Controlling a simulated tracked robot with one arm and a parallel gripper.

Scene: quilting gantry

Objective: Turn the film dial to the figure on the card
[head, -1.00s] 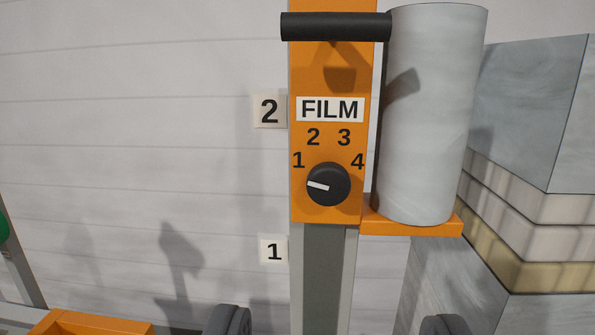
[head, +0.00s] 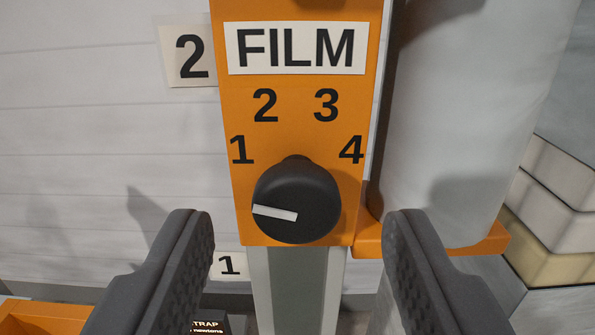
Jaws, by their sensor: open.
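The black round film dial (head: 312,215) sits low on the orange panel (head: 230,200), below the FILM label (head: 295,48). Figures 1, 2, 3 and 4 are printed in an arc above it. Its white pointer is turned to the left, nearest the 1. A white card with a 2 (head: 188,56) is left of the panel, and a smaller card with a 1 (head: 229,265) is lower left. My gripper (head: 297,219) is open, one finger on each side of the dial in the picture, apart from it and empty.
A pale upright roll (head: 470,120) stands right of the panel on an orange ledge (head: 490,240), close to my right finger. Stacked pale slabs (head: 560,200) are farther right. A grey post (head: 297,285) runs below the panel.

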